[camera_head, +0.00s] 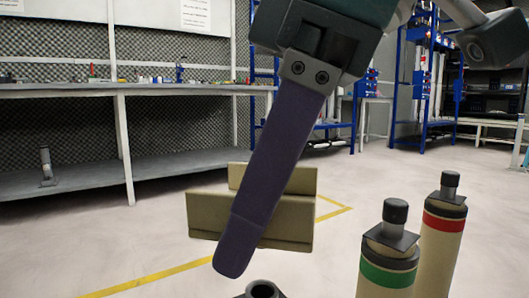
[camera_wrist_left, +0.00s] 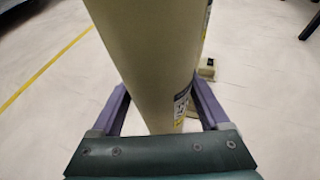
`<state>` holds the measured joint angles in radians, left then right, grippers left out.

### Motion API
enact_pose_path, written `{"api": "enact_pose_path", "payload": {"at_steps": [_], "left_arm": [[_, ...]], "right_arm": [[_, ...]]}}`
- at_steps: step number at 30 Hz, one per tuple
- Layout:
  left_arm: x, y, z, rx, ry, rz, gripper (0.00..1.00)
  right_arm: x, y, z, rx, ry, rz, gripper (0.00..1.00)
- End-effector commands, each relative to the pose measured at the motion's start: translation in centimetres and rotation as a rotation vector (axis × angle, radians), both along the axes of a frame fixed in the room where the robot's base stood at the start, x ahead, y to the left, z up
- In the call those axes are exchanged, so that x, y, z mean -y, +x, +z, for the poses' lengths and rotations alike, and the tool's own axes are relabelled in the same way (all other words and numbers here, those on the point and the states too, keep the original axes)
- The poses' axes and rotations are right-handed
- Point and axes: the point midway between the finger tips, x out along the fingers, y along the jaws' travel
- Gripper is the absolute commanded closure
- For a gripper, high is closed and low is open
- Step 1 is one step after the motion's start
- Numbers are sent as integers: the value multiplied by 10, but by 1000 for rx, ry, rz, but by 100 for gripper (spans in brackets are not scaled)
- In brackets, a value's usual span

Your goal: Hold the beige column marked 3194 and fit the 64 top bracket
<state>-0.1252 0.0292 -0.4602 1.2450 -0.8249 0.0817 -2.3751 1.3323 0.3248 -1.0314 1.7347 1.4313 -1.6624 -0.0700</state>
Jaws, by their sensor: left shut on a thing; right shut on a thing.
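My left gripper (camera_wrist_left: 160,100) is shut on a beige column (camera_wrist_left: 150,55), with one purple finger on each side. The column carries a small label, whose number I cannot read. My right gripper (camera_head: 238,255) hangs large in the head view, one finger hiding the other. It is shut on a beige bracket (camera_head: 295,215), a stepped block partly hidden behind the finger. Below it, at the bottom edge, a dark hollow round top (camera_head: 262,290) shows; I cannot tell whether it belongs to the held column.
A beige column with a green band (camera_head: 388,277) and one with a red band (camera_head: 443,224) stand at right, both with dark tops. A grey workbench (camera_head: 100,90) runs along the left wall. Blue shelving (camera_head: 420,85) stands at the back. The floor between is clear.

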Motion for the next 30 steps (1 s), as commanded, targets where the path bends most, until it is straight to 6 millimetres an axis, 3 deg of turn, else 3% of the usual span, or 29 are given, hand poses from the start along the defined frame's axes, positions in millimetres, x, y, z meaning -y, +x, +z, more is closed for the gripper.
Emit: {"api": "enact_pose_path", "payload": {"at_steps": [10, 30], "left_arm": [[0, 0, 0, 0, 0, 0, 100], [0, 0, 0, 0, 0, 0, 100]], "right_arm": [[0, 0, -23, 1, 1, -1, 80], [0, 0, -24, 1, 2, 0, 80]]}}
